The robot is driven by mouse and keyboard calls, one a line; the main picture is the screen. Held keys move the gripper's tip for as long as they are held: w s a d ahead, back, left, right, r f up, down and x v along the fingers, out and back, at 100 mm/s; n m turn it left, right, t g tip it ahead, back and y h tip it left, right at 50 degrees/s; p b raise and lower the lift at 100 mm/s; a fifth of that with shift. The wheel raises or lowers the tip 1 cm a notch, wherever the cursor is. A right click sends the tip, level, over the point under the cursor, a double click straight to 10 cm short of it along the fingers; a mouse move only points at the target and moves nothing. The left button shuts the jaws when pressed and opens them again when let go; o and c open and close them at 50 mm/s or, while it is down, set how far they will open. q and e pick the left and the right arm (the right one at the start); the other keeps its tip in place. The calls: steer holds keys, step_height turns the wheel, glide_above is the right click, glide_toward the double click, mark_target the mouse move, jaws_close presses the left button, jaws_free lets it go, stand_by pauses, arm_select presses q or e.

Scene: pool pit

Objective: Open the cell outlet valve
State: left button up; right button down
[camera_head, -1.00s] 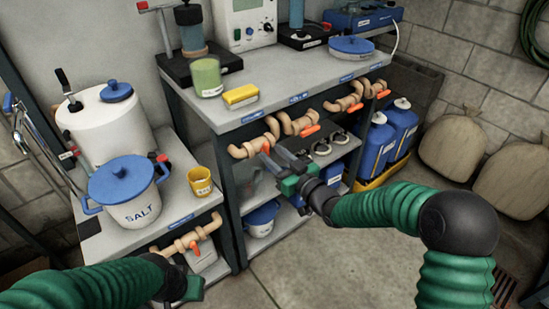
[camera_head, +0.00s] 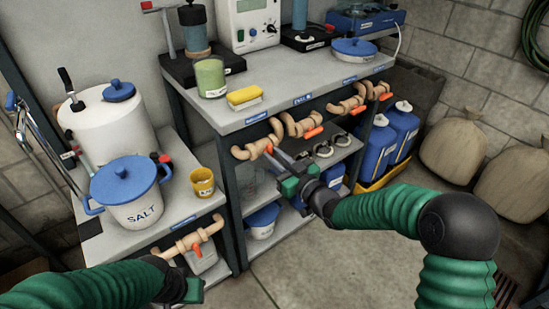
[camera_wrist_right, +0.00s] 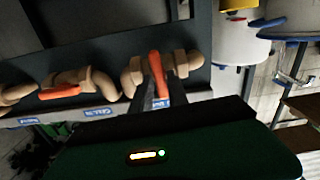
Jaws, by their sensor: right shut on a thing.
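Beige pipe valves with orange handles line the front of the bench below its top. My right gripper (camera_head: 272,154) reaches the leftmost of these valves (camera_head: 247,151). It is shut on that valve's orange handle, which shows between the fingers in the right wrist view (camera_wrist_right: 157,68). There the handle stands across the pipe, while the neighbouring valve's handle (camera_wrist_right: 60,92) lies along its pipe. The blue label above the held valve (camera_head: 255,118) is too small to read. My left gripper (camera_head: 190,288) is low at the left, its fingers not clear.
The bench (camera_head: 215,117) carries a green beaker (camera_head: 210,78), a yellow sponge (camera_head: 243,97) and instruments. Blue canisters (camera_head: 378,142) stand right of the lower shelf. The floor in front is clear.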

steer(key=shift+s+a+f+n+b, duration=0.1)
steer(key=shift+f+n+b, duration=0.15)
steer(key=shift+n+b, duration=2.3)
steer(key=shift+s+a+f+n+b, duration=0.2)
steer(key=shift+n+b, duration=1.7)
steer(key=shift+n, duration=1.3)
steer(key=shift+s+a+f+n+b, duration=0.1)
steer(key=shift+f+n+b, duration=0.2)
steer(key=shift+n+b, duration=2.25)
steer(key=shift+n, duration=0.4)
steer(key=c, duration=1.5)
jaws_free()
steer(key=shift+r, duration=0.1)
steer(key=shift+o, duration=0.5)
steer(key=shift+d+r, duration=0.1)
steer(key=shift+r+p, duration=0.1)
steer(key=shift+p, duration=0.2)
